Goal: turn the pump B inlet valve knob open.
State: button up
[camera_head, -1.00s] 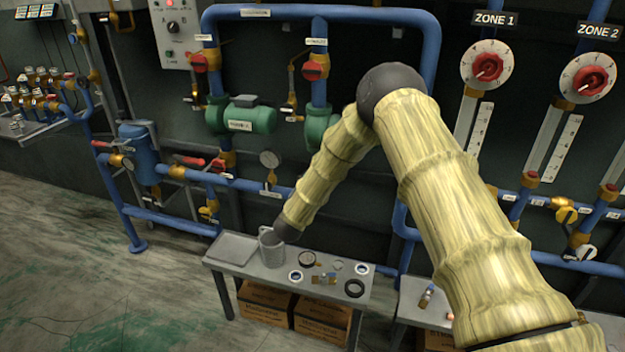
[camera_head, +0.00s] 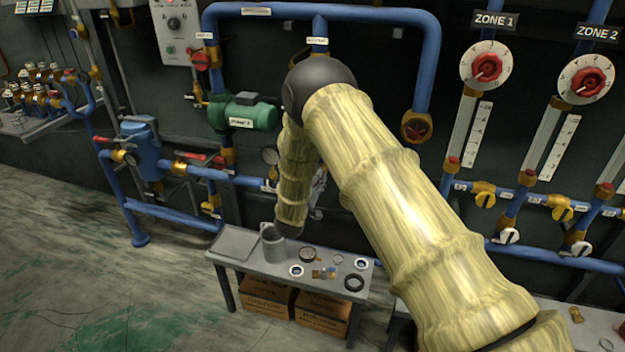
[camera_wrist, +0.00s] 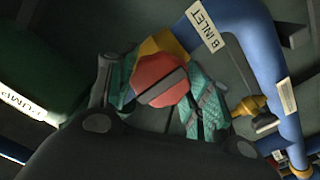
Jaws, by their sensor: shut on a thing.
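In the wrist view, the red inlet valve knob (camera_wrist: 158,82) with a dark bar across its face sits on a yellow-brass body (camera_wrist: 162,45). A blue pipe with a white "B INLET" label (camera_wrist: 207,29) leads away from it. My gripper (camera_wrist: 163,92) has its teal ribbed finger pads on both sides of the knob and is shut on it. In the head view, my arm hides this knob and most of pump B.
A green pump body labelled "PUMP" (camera_wrist: 30,70) lies close on the left in the wrist view. A small brass valve (camera_wrist: 250,106) is at right. In the head view, a grey bench (camera_head: 240,268) with a metal mug (camera_head: 272,245) stands below my arm.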

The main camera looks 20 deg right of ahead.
jog(key=shift+n, duration=0.3)
jog(key=o, duration=1)
jog(key=shift+a, duration=0.1)
jog(key=shift+o, duration=0.2)
jog(key=shift+s, duration=0.1)
jog(key=v, duration=1.1)
jog(key=shift+s+a, duration=0.25)
jog(key=shift+a, duration=0.05)
